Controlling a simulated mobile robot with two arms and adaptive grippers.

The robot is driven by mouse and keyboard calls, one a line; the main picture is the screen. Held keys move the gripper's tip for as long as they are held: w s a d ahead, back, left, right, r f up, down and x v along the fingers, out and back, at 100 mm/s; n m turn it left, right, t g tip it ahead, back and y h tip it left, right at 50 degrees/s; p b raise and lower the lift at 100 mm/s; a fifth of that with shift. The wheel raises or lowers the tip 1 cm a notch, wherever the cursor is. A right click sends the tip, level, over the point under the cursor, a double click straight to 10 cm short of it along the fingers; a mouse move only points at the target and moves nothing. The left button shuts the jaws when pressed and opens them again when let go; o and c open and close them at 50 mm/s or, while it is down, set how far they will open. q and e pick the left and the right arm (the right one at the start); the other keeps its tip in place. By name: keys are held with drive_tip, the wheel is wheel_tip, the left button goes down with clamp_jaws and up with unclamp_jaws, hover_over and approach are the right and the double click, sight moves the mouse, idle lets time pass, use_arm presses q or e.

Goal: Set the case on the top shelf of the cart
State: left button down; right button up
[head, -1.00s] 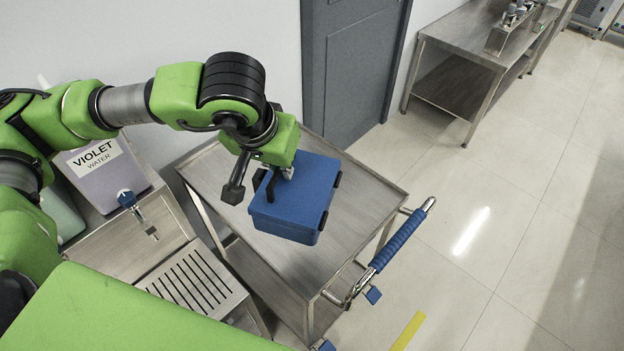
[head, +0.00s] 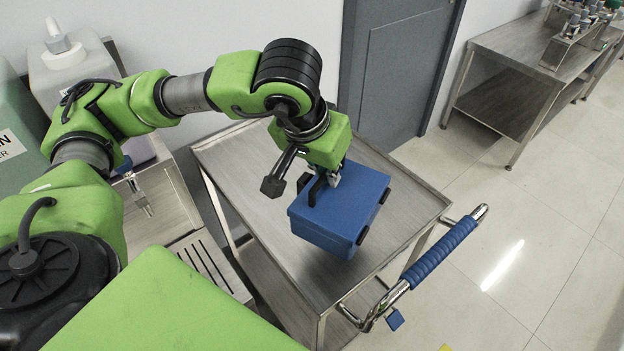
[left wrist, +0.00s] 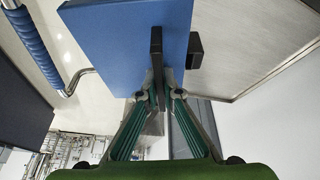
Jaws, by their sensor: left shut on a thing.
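The blue case (head: 345,213) is over the top shelf of the metal cart (head: 237,166) in the head view. I cannot tell whether its underside touches the shelf. My left gripper (head: 330,178) is shut on the case's dark handle at its upper side. In the left wrist view the two fingers (left wrist: 163,92) close around the black handle, with the blue case (left wrist: 110,35) just beyond. The case hides part of the shelf. My right gripper is not in view.
The cart's blue push handle (head: 440,250) sticks out at its right end. A sink bench with a tap (head: 135,190) and large containers (head: 65,68) stand to the left. A grey door (head: 402,70) is behind, and a steel table (head: 520,60) stands at the upper right.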

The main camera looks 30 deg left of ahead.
use_arm(q)
drive_tip(key=s+a+r+b, duration=0.1)
drive_tip(key=s+a+r, duration=0.1)
drive_tip(key=a, duration=0.4)
drive_tip(key=w+f+p, duration=0.4)
drive_tip(key=w+f, duration=0.8)
drive_tip(key=w, duration=0.1)
drive_tip(key=shift+w+a+f+p, duration=0.2)
drive_tip(key=shift+a+p, duration=0.15)
drive_tip(key=c, duration=2.5)
unclamp_jaws()
drive_tip(key=shift+s+f, duration=0.1)
drive_tip(key=shift+f, duration=0.1)
drive_tip(key=shift+o, duration=1.4)
drive_tip(key=shift+r, duration=0.1)
